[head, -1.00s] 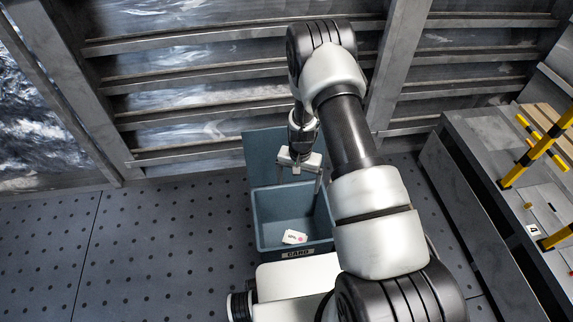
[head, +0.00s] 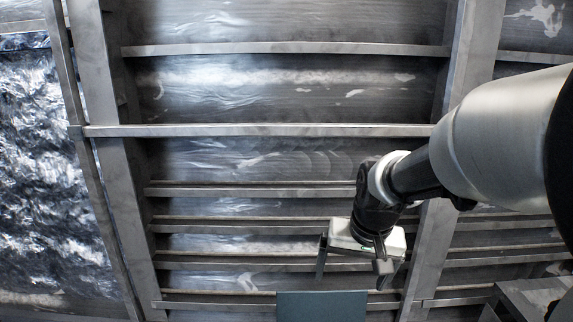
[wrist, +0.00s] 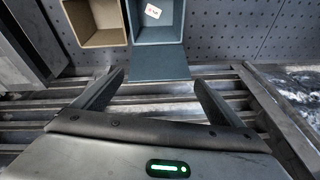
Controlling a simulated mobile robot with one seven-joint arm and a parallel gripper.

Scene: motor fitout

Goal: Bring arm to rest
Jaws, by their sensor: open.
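My gripper (head: 350,276) is open and empty in the head view, raised in front of the ribbed metal wall at the lower right. Its two fingers point down, well apart. In the wrist view my gripper (wrist: 152,88) also shows open, with nothing between its fingers. Beyond the fingers lies the blue-grey bin (wrist: 159,56) with its lid or back panel (wrist: 160,73). A small white card-like item (wrist: 152,11) lies inside the bin. In the head view only the top of the blue-grey panel (head: 322,305) shows at the bottom edge.
A tan open box (wrist: 100,39) stands beside the bin in the wrist view. The perforated floor (wrist: 225,30) around them looks clear. Horizontal wall rails (head: 290,131) run behind my arm. A grey bench corner (head: 530,297) shows at the lower right of the head view.

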